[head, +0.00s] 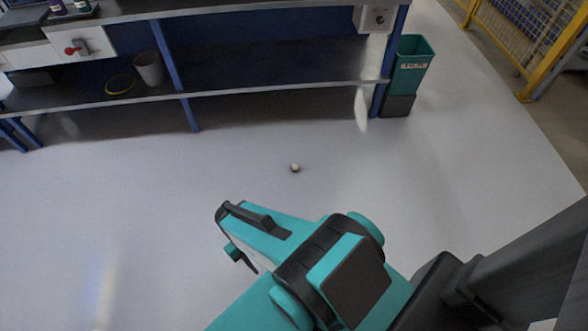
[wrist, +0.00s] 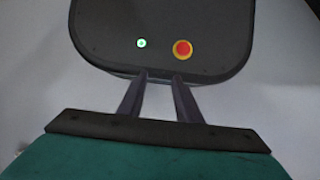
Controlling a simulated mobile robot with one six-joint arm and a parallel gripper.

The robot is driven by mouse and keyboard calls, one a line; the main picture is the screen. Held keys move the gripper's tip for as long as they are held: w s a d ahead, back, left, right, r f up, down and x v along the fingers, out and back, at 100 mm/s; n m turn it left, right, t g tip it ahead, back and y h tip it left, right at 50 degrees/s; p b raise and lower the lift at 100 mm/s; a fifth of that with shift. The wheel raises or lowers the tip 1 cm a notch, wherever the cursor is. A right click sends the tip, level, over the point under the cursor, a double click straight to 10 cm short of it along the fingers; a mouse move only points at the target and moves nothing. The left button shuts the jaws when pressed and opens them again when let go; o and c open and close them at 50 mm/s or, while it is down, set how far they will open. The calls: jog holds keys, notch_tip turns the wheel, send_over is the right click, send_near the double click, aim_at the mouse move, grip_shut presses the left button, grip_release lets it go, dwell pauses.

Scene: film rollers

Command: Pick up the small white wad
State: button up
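The small white wad (head: 295,167) lies alone on the pale grey floor in the head view, in front of the workbench. It does not show in the wrist view. My teal arm reaches in from the bottom of the head view, below the wad and well apart from it. In the wrist view the two dark fingers of my gripper (wrist: 160,80) stand apart with an empty gap between them, so it is open and holds nothing. The fingertips cannot be made out clearly in the head view.
A blue workbench with a low shelf (head: 270,75) runs along the back. A teal bin (head: 411,68) stands at its right end. A yellow fence (head: 535,70) is at the far right. The floor around the wad is clear. A dark panel (wrist: 160,20) with a red button fills the upper wrist view.

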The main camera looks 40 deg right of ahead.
jog(key=o, duration=0.4)
jog(key=shift+a+f, duration=0.1)
jog(key=w+d+f+m+t+y+b, duration=0.2)
jog(key=w+f+m+t+y+b, duration=0.2)
jog(key=w+f+m+y+b, duration=0.6)
jog(key=w+d+f+m+t+h+b, duration=0.35)
jog(key=w+d+f+m+t, duration=0.4)
jog(key=w+d+f, duration=0.4)
jog(key=d+f+m+t+h+b, duration=0.2)
jog(key=d+m, duration=0.3)
jog(key=d, duration=0.8)
jog(key=w+d+f+m+t+h+b, duration=0.1)
jog(key=d+f+m+t+h+b, duration=0.2)
jog(key=d, duration=1)
jog(key=w+d+f+m+t+h+b, duration=0.1)
jog(key=d+f+m+t+h+b, duration=0.1)
jog(key=d+m+b, duration=0.3)
jog(key=shift+w+d+f+m+h, duration=0.1)
jog(key=shift+d+f+m+h, duration=0.2)
jog(key=shift+d+m, duration=0.75)
jog(key=shift+s+d+f+m+h, duration=0.1)
jog(key=shift+d+f+m+h, duration=0.2)
jog(key=shift+d, duration=1.3)
jog(key=shift+w+d+f+m+h, duration=0.1)
jog(key=shift+d+f+m+h, duration=0.15)
jog(key=shift+d+m, duration=0.8)
jog(key=shift+s+d, duration=0.2)
jog(key=shift+d, duration=0.5)
